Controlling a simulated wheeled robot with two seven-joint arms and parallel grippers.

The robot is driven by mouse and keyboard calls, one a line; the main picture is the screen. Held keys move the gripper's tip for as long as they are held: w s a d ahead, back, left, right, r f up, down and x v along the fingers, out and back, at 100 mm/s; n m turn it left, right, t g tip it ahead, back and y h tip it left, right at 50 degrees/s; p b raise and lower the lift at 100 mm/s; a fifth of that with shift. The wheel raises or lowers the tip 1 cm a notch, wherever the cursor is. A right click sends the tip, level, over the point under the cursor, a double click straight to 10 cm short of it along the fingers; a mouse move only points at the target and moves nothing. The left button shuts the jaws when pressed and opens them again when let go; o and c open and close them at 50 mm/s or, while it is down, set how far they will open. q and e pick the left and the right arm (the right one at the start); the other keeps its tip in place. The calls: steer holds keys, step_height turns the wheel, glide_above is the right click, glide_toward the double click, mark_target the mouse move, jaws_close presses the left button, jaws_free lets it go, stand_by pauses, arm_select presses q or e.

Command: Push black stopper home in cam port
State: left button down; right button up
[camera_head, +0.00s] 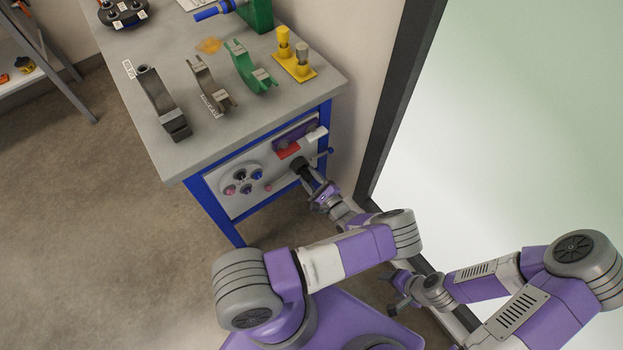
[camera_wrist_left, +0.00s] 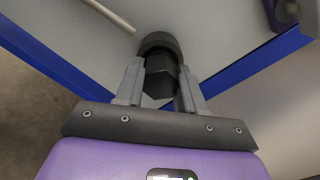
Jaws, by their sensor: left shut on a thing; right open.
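The black stopper (camera_head: 299,164) is at the grey front panel of the cart, right of the round connector plate. In the left wrist view the stopper (camera_wrist_left: 160,72) is a dark round cap with a faceted body between the two grey fingers. My left gripper (camera_head: 309,178) is shut on it from the near side. The cam port is hidden behind the stopper, so I cannot tell how deep the stopper sits. My right gripper (camera_head: 399,297) is low beside my base, away from the cart, open and empty as far as I can see.
The grey panel (camera_head: 222,203) carries a round plate (camera_head: 241,179) with several connectors, a red label (camera_head: 289,151) and a purple block (camera_head: 292,134). A blue frame (camera_head: 213,208) surrounds it. Clamps and yellow posts stand on the cart top (camera_head: 187,155). A wall stands close on the right.

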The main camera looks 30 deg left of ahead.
arm_select(q)
steer(key=shift+w+a, duration=0.1)
steer(key=shift+a, duration=0.1)
steer(key=c, duration=0.6)
jaws_free()
steer(key=p+v, duration=0.1)
steer(key=v, duration=0.6)
steer(key=shift+d+p, duration=0.3)
steer(key=shift+p, duration=0.05)
